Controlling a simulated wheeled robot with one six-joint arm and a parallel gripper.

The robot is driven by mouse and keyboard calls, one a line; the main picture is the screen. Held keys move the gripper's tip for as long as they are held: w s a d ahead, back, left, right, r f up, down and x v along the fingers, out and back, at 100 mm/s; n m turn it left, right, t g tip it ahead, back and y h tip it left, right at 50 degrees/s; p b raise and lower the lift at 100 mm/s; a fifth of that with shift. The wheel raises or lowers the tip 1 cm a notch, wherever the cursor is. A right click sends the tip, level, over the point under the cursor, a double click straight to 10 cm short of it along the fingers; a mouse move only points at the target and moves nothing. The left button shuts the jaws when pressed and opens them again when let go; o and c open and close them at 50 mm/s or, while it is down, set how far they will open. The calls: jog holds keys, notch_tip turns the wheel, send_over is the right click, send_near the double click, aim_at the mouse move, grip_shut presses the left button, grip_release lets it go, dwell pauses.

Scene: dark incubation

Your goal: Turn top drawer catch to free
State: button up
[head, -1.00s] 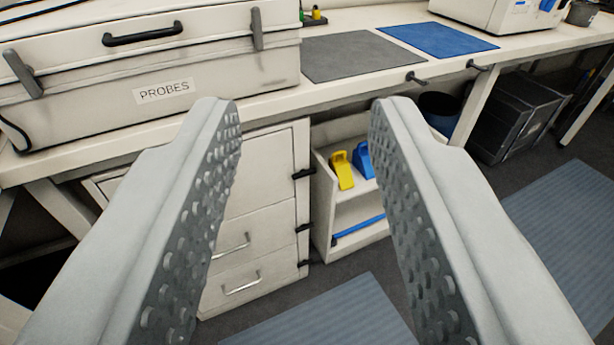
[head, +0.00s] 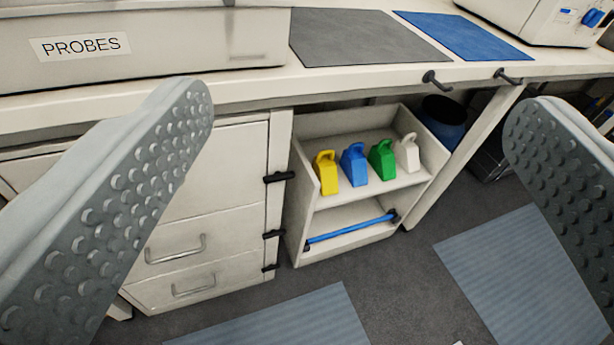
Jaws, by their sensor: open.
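A white drawer unit (head: 200,283) stands under the bench, left of centre. Black catches sit along its right edge; the top drawer catch (head: 279,177) is the highest and lies roughly level, reaching across the edge of the drawer front. Two lower drawers show metal handles; the top drawer (head: 225,175) is partly hidden behind my left finger. My gripper (head: 358,125) is wide open and empty, its studded fingers at the left and right of the picture. The catch shows between the fingers, farther off and not touched.
A bench (head: 370,78) with a PROBES case (head: 150,50), a grey mat (head: 365,35) and a blue mat (head: 462,34) runs above. Black hooks (head: 437,80) jut from its front edge. A shelf cart (head: 370,205) holds coloured containers. Floor mats (head: 535,265) lie in front.

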jog(key=w+d+f+n, duration=0.1)
jog(key=w+d+f, duration=0.1)
jog(key=w+f, duration=0.35)
jog(key=n+g+y, duration=0.3)
jog(key=g+y, duration=0.2)
jog(key=y, duration=0.1)
send_near(280, 178)
jog(key=shift+y, duration=0.3)
jog(key=x, duration=0.8)
jog(key=shift+d+f, duration=0.1)
jog(key=shift+d, duration=0.15)
jog(key=c, duration=1)
